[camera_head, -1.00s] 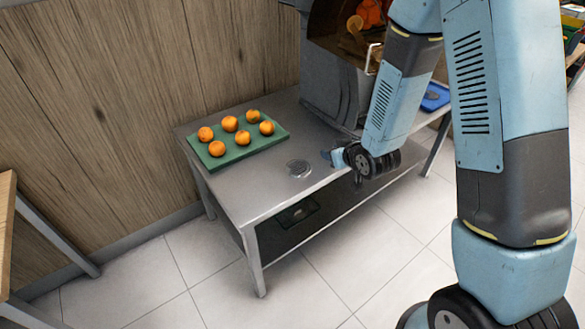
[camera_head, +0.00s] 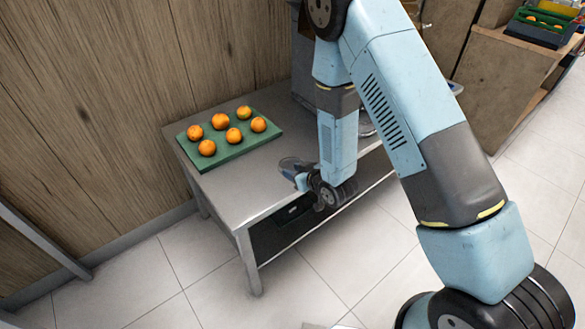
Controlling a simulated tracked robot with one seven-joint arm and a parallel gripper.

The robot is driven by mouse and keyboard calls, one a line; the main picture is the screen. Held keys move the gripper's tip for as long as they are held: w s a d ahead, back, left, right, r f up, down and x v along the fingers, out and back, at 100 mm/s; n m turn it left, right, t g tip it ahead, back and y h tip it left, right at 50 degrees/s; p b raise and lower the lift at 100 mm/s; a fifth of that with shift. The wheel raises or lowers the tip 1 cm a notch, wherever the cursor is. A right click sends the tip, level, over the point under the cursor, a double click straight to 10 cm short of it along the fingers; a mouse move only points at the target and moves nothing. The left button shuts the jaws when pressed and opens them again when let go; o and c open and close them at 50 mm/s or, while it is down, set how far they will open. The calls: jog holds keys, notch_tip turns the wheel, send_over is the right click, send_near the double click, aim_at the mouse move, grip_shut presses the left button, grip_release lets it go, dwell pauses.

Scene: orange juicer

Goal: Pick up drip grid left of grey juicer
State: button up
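The drip grid, a small round grey disc, lies on the grey metal table (camera_head: 228,188) to the left of the juicer. My gripper (camera_head: 291,167) is low over the tabletop at the grid's spot and covers most or all of it. Whether the fingers touch the grid, and whether they are open or shut, is too small and blurred to tell. The grey juicer (camera_head: 303,68) stands at the back of the table, and my arm hides most of it.
A green tray (camera_head: 232,153) with several oranges sits on the table's left part. The front left tabletop is clear. A dark item (camera_head: 292,210) lies on the lower shelf. A wooden cabinet (camera_head: 500,75) with crates stands at the right. A wooden wall is behind.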

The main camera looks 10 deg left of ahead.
aim_at(291, 164)
jog(key=shift+d+f+x, duration=0.1)
jog(key=shift+f+x, duration=0.05)
jog(key=shift+x, duration=1.75)
jog(key=shift+d+f+x, duration=0.1)
jog(key=shift+f+x, duration=0.1)
jog(key=shift+x, duration=1.7)
grip_shut()
